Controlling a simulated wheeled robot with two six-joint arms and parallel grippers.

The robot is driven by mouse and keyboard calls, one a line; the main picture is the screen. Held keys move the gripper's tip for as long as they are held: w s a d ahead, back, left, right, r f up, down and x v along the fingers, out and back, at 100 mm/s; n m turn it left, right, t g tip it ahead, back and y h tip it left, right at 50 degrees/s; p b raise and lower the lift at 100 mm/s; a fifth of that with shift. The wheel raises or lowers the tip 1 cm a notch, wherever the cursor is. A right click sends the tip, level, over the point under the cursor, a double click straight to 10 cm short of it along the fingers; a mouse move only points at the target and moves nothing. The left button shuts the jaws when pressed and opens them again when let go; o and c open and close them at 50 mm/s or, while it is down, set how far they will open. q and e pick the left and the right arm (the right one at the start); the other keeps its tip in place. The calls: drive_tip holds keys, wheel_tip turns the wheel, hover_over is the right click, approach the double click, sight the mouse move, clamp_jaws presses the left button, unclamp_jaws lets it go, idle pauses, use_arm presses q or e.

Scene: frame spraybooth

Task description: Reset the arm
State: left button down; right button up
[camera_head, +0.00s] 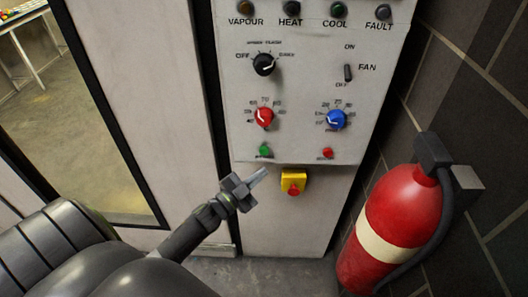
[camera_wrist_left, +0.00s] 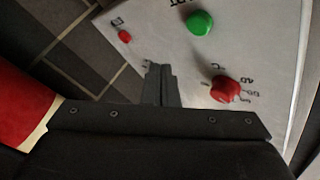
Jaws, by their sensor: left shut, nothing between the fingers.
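My left gripper (camera_head: 258,177) is shut and empty. In the head view it is in front of the control panel (camera_head: 240,90), near its lower edge, below the green button (camera_head: 265,151) and left of the yellow box with a red button (camera_head: 293,182). In the left wrist view the closed fingers (camera_wrist_left: 160,84) point at the panel, with the green button (camera_wrist_left: 200,22) and the red knob (camera_wrist_left: 226,89) beyond them. I cannot tell the gap to the panel. My right gripper is not in view.
A red fire extinguisher (camera_head: 392,222) stands at the right by the dark tiled wall (camera_head: 480,100). The panel also has a black selector (camera_head: 263,64), a blue knob (camera_head: 336,119) and a fan switch (camera_head: 348,73). A window (camera_head: 75,120) is at the left.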

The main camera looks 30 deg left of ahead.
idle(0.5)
use_arm(q)
drive_tip(key=s+a+f+n+g+y+b, duration=0.15)
drive_tip(key=s+f, duration=0.25)
drive_tip(key=f, duration=0.6)
drive_tip(key=s+a+f+n+g+y, duration=0.2)
drive_tip(key=s+f+n+g+y, duration=0.15)
drive_tip(key=f, duration=0.55)
drive_tip(key=s+a+f+n+g+y+b, duration=0.15)
drive_tip(key=s+f, duration=0.25)
drive_tip(key=f, duration=0.6)
drive_tip(key=s+d+f+n+g, duration=0.1)
drive_tip(key=s+d+f+g, duration=0.1)
drive_tip(key=s+f, duration=0.4)
drive_tip(key=s+d+f+n+g+b, duration=0.1)
drive_tip(key=s+f+g, duration=0.4)
drive_tip(key=s, duration=1)
drive_tip(key=s+d+f+n+g, duration=0.2)
drive_tip(key=s+d+f+g, duration=0.2)
drive_tip(key=s+f, duration=0.4)
drive_tip(key=shift+s+f+h, duration=0.35)
drive_tip(key=shift+s+f, duration=0.05)
drive_tip(key=shift+s, duration=0.8)
